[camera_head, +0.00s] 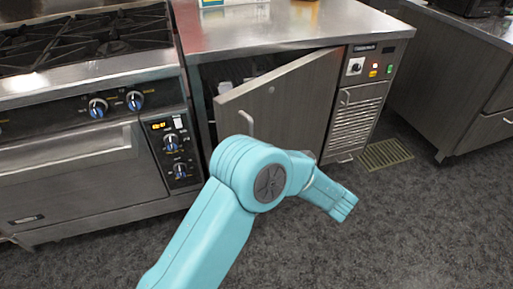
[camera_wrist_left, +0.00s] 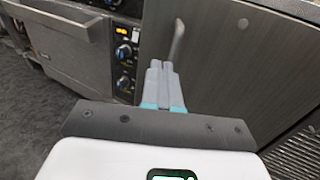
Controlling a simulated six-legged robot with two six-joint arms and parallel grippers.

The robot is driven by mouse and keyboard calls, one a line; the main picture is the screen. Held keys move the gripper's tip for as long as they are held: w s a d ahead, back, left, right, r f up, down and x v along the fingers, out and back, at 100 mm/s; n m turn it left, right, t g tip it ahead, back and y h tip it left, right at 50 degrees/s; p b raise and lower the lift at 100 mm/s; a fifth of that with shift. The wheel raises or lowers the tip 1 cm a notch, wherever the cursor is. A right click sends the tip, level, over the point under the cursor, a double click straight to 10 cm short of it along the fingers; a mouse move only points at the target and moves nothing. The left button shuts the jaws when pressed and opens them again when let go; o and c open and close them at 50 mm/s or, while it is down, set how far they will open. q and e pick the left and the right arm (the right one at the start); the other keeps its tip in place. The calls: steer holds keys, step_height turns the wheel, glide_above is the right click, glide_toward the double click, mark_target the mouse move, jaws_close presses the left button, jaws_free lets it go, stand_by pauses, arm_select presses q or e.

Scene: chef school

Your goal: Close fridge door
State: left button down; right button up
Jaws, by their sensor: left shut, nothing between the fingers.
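The grey fridge door (camera_head: 285,100) stands partly open under the steel counter, hinged on its right side, with its free left edge swung outward. Its vertical bar handle (camera_head: 246,121) is near that free edge. In the left wrist view the door panel (camera_wrist_left: 235,65) fills the right side, and the handle (camera_wrist_left: 177,40) rises just beyond my fingertips. My left gripper (camera_wrist_left: 160,68) is shut and empty, in front of the door just below the handle; I cannot tell whether it touches. In the head view my left arm hides the gripper and the door's lower part. My right gripper is not in view.
A stove with an oven (camera_head: 75,165) stands left of the fridge. The fridge control panel and vent grille (camera_head: 355,115) are right of the door. A floor drain (camera_head: 385,154) lies to the right, before another cabinet (camera_head: 450,85). The dark floor in front is clear.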

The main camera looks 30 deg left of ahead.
mark_target(232, 125)
arm_select(q)
steer(key=x, duration=0.4)
steer(key=b+x, duration=0.1)
steer(key=x, duration=0.7)
steer(key=shift+s+a+f, duration=0.15)
steer(key=shift+s+a, duration=0.1)
steer(key=shift+a, duration=0.05)
steer(key=shift+w+a, duration=0.15)
steer(key=shift+a, duration=0.15)
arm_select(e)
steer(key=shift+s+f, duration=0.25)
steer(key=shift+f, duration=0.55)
arm_select(q)
steer(key=shift+a, duration=0.1)
